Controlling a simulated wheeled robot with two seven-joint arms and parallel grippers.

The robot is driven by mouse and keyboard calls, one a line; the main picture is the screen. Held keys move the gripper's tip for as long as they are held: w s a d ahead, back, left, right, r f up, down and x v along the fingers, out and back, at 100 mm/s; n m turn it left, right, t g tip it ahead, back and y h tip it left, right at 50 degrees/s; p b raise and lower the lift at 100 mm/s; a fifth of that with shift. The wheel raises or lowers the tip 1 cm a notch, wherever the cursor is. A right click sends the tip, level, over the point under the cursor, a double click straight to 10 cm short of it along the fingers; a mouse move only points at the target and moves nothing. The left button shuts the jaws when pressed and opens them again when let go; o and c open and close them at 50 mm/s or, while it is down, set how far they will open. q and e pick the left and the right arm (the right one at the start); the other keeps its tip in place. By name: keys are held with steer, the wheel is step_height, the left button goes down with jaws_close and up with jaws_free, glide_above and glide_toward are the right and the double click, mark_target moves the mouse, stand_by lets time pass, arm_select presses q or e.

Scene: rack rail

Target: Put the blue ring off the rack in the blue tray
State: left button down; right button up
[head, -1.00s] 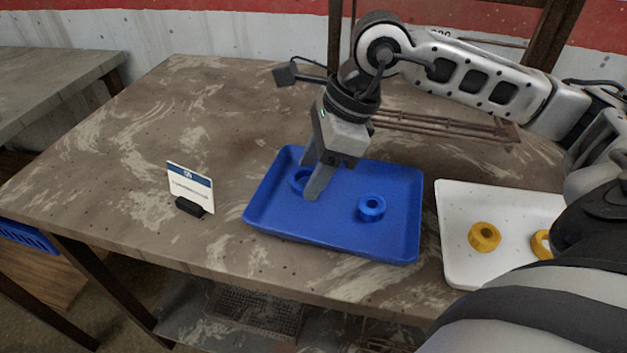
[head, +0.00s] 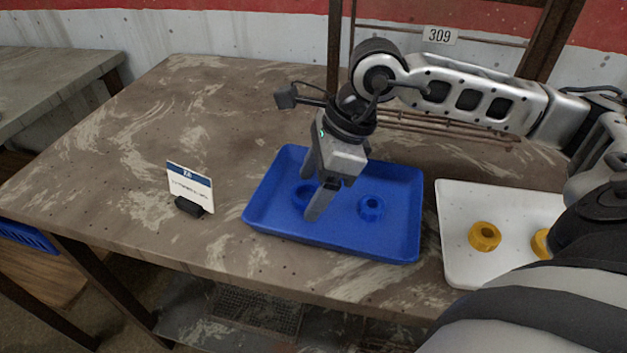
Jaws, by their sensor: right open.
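The blue tray (head: 270,215) lies on the table in the middle of the head view. One blue ring (head: 371,208) rests in its right half. Another blue ring (head: 301,195) is in the left half, partly hidden by a finger of my right gripper (head: 315,188). My right gripper points down over the tray with its fingers apart, right beside this ring. Whether the ring touches a finger or the tray floor is hard to tell. The rack (head: 450,126) is a set of brown rails behind my right arm, largely hidden. My left gripper is not in view.
A white tray (head: 452,262) with two yellow rings (head: 485,236) stands to the right, partly covered by my arm. A small sign (head: 190,188) on a black foot stands left of the blue tray. The table's left part is clear.

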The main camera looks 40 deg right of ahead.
steer(key=v, duration=1.2)
steer(key=shift+p, duration=0.3)
steer(key=shift+r, duration=0.1)
